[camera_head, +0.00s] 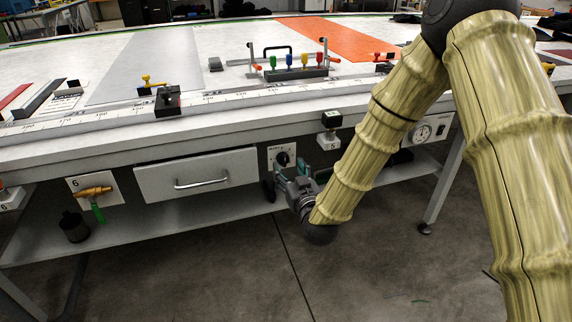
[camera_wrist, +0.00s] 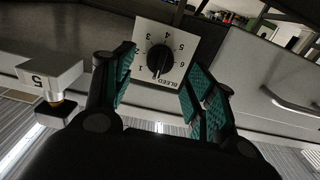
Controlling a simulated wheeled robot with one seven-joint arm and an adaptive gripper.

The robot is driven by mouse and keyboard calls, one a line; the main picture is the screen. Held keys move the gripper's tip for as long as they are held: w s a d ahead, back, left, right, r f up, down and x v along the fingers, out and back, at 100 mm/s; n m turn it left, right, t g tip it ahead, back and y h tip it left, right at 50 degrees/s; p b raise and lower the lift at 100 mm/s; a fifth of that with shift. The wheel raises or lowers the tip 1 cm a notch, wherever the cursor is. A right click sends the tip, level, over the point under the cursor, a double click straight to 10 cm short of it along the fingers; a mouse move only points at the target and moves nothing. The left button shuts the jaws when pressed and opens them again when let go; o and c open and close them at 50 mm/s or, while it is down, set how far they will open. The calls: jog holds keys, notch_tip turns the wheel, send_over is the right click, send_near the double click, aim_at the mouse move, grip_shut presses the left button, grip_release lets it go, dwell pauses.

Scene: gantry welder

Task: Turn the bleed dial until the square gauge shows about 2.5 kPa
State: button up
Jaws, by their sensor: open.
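The bleed dial is a black round knob (camera_head: 283,158) on a white plate fixed to the bench's front, right of the drawer. In the wrist view the knob (camera_wrist: 159,60) sits on a plate marked BLEED with numbers around it. My gripper (camera_head: 284,180) is just in front of the dial. In the wrist view my gripper (camera_wrist: 157,64) is open, one teal-padded finger on each side of the knob, with visible gaps. A white box with a gauge (camera_head: 422,132) hangs under the bench edge at right. Its reading is too small to tell.
A drawer (camera_head: 196,175) with a bar handle is left of the dial. A valve block marked 5 (camera_head: 331,120) hangs to its right and shows in the wrist view (camera_wrist: 50,80). A brass valve with green handle (camera_head: 94,192) is far left. Floor in front is clear.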

aim_at(285, 162)
jog(key=shift+x, duration=2.1)
jog(key=c, duration=1.1)
